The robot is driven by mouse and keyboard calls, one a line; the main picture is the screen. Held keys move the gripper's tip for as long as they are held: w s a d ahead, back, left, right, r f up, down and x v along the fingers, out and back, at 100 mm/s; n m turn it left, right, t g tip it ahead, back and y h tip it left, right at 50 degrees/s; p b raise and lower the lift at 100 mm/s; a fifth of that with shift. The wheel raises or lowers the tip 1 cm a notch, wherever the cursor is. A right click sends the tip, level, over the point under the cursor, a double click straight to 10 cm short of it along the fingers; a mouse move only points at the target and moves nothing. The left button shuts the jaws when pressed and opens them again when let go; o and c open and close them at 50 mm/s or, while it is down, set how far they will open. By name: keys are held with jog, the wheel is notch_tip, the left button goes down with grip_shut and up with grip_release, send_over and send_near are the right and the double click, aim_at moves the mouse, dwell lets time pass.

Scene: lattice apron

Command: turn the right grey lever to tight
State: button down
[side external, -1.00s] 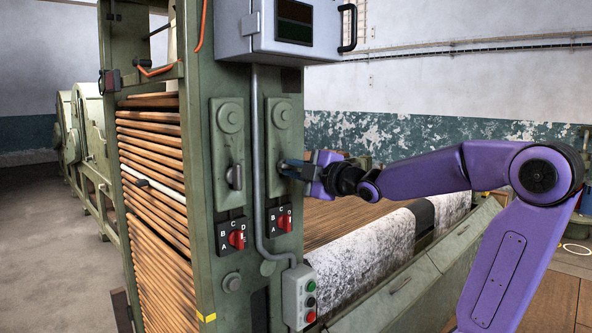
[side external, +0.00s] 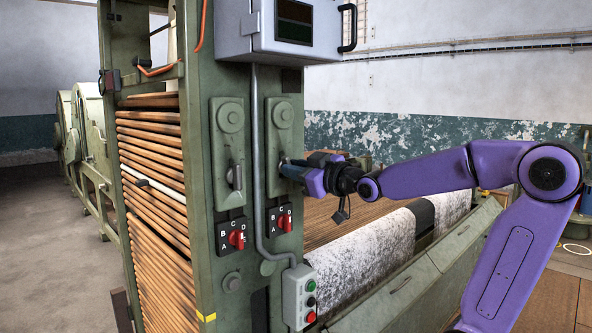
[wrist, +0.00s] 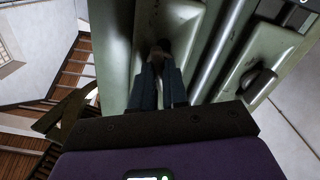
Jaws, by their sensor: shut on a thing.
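The right grey lever (side external: 283,157) sits on the right green plate (side external: 279,112) of the machine post. My gripper (side external: 286,168) reaches it from the right and hides most of it in the side view. In the wrist view, my gripper's two dark fingers (wrist: 158,86) are shut on the lever (wrist: 161,46), whose end shows just beyond their tips. The left grey lever (side external: 235,176) stands roughly upright on its own plate and also shows in the wrist view (wrist: 259,84). No "tight" mark can be read.
A grey conduit (side external: 256,150) runs between the two plates. Red selector switches (side external: 285,222) sit below the levers. A push-button box (side external: 299,297) is lower down, and a grey cabinet (side external: 232,35) hangs above. A speckled cloth roll (side external: 365,245) lies beneath my arm.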

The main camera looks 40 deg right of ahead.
jog(key=shift+m, duration=2.2)
jog(key=c, duration=1.1)
grip_release()
jog(key=shift+c, duration=0.2)
jog(key=s, duration=1.7)
jog(key=shift+s, duration=0.25)
jog(key=shift+f, duration=0.1)
